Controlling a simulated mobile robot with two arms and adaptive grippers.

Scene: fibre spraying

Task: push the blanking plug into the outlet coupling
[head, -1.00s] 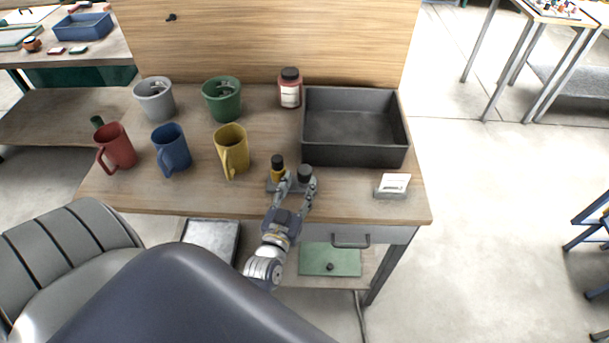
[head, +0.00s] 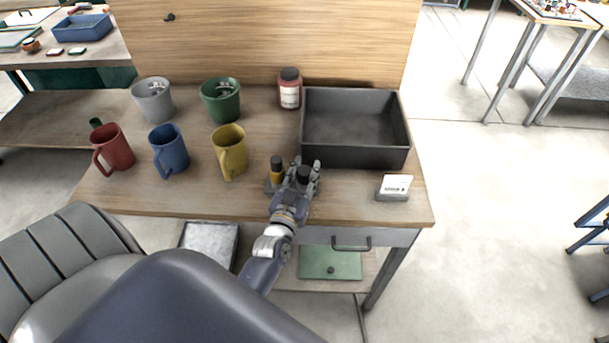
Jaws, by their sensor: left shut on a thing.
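My left gripper (head: 306,166) is over the front part of the bench, its fingers shut around a dark, round-topped cylinder (head: 304,175). This may be the blanking plug; its lower part is hidden by the gripper. Just left of the fingers stands a small upright yellow piece with a black top (head: 277,167), on a small grey base. I cannot tell for sure whether this is the outlet coupling, or whether the held cylinder touches anything below. My right gripper is not in view.
A black open tray (head: 355,155) stands just behind and right of the gripper. A white card on a holder (head: 394,187) is at the front right.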

